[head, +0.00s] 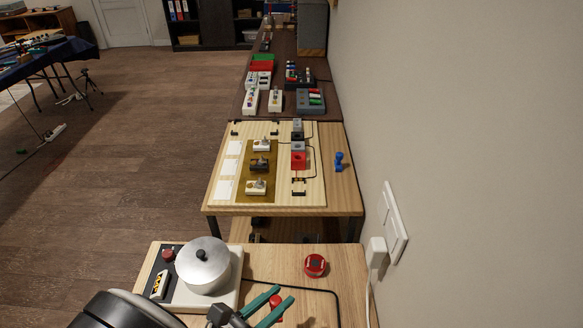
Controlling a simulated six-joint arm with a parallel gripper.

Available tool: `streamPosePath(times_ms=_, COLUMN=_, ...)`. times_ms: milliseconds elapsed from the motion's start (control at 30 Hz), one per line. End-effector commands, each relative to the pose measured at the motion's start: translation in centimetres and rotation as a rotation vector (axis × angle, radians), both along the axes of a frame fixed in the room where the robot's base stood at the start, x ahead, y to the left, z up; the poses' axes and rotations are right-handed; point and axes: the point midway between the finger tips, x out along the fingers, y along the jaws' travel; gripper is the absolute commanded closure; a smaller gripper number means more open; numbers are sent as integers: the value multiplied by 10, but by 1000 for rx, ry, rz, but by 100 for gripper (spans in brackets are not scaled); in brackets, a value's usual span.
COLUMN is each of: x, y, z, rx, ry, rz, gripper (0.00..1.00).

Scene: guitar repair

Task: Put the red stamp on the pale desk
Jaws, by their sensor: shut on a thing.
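My gripper (284,294) shows at the bottom of the head view, with two teal fingers pointing up and to the right. A small red piece (275,301), which looks like the red stamp, shows between the fingers, and they are shut on it. Most of it is hidden, and I cannot tell whether it touches the near wooden top. The pale desk (334,197) stands beyond, in the middle of the view, apart from my gripper. A blue stamp-like piece (340,161) stands upright at its right side.
A round red object (315,265) and a hot plate (231,290) with a lidded pot (203,265) stand on the near top (346,263). A board (226,204) with several parts covers most of the pale desk; its right strip is mostly bare. A wall (450,120) borders the right.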

Motion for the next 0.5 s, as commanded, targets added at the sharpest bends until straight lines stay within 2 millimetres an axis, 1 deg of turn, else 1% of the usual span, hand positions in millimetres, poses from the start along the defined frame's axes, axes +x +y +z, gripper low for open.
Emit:
streamPosePath(times_ms=33, x=-19, y=-1, z=-13, rx=-7, ry=2, rz=-26, gripper=100)
streamPosePath(times_ms=100, x=-44, y=-9, z=-25, rx=-4, ry=1, rz=-67, gripper=100)
streamPosePath(times_ms=200, x=-69, y=-20, z=-31, rx=-1, ry=1, rz=-93, gripper=100)
streamPosePath(times_ms=267, x=-76, y=-25, z=-33, rx=0, ry=0, rz=-99, gripper=100)
streamPosePath(times_ms=300, x=-80, y=-27, z=-38, rx=-2, ry=1, rz=-100, gripper=100)
streamPosePath(times_ms=500, x=-82, y=-29, z=-79, rx=-2, ry=2, rz=-102, gripper=100)
